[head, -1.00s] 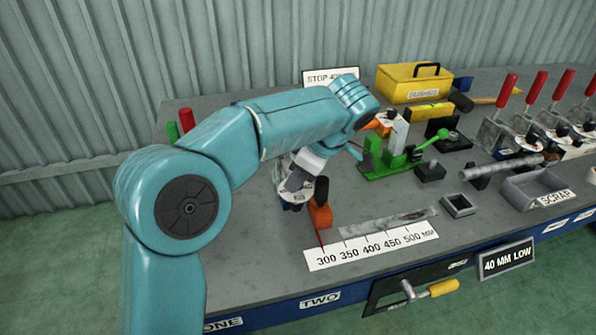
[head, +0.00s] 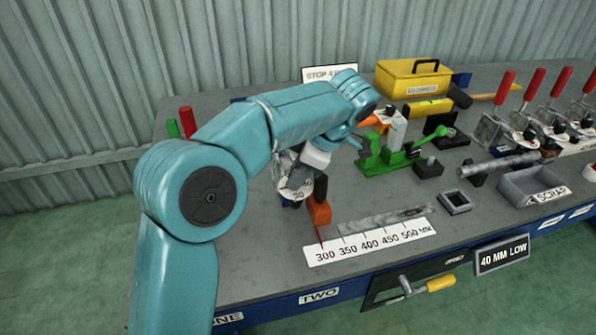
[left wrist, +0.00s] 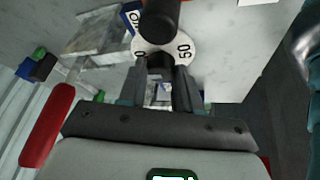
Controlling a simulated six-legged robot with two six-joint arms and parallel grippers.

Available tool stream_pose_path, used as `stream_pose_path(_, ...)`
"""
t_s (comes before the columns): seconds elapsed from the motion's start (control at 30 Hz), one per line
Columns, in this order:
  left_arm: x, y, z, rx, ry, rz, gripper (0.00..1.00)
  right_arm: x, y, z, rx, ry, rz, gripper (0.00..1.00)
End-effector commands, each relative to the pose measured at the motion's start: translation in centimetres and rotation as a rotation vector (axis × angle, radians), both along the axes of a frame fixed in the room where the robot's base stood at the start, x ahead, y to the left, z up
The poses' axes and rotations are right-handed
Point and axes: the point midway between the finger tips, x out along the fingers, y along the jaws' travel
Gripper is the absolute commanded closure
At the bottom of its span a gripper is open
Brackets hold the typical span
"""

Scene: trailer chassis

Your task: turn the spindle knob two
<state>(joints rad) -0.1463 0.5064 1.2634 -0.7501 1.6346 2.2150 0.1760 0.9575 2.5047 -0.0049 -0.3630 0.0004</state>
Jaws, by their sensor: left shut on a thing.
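The spindle knob's white dial (head: 293,190) with dark markings sits on the bench beside an orange block (head: 320,211). A red pointer at the block stands near the 300 end of the white scale (head: 370,243). My left gripper (head: 302,178) is down at the dial, its fingers largely hidden by my wrist. In the left wrist view, the fingers (left wrist: 161,88) are shut on the black knob (left wrist: 160,62) at the dial's middle. My right gripper is not in view.
A green fixture (head: 385,160) stands right of my wrist, with a yellow box (head: 412,82) behind. Red-handled clamps (head: 505,90) line the right. A crank with a yellow handle (head: 440,284) is on the front edge. A red handle (left wrist: 47,125) stands close in the left wrist view.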

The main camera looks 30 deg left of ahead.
Motion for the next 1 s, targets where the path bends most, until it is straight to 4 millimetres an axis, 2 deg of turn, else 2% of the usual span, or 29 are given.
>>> stream_pose_path(0.03, 0.1, 0.0, 0.1, -0.001, -0.005, -0.001, 0.57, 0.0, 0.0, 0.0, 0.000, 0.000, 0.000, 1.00)
stream_pose_path(0.07, 0.1, 0.0, 0.1, -0.001, -0.005, -0.001, 0.47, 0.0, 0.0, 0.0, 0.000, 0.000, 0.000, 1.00)
stream_pose_path(0.1, 0.1, 0.0, 0.1, 0.000, -0.004, -0.001, 0.42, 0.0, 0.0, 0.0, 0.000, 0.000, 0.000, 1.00)
stream_pose_path(0.37, 0.0, 0.0, 0.1, 0.000, -0.002, -0.001, 0.42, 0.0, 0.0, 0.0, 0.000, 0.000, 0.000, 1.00)
stream_pose_path(0.47, 0.1, -0.3, 0.7, 0.000, -0.003, -0.001, 0.42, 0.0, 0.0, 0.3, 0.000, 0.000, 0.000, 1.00)
stream_pose_path(0.57, 0.3, -0.9, 2.2, 0.000, -0.005, -0.002, 0.42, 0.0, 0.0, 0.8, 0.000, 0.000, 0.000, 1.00)
stream_pose_path(0.9, 1.2, -4.7, 10.5, -0.001, -0.005, -0.002, 0.42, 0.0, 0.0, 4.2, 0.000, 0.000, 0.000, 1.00)
stream_pose_path(1.0, 1.5, -5.6, 12.4, -0.001, -0.005, -0.002, 0.42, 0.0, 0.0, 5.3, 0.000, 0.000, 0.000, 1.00)
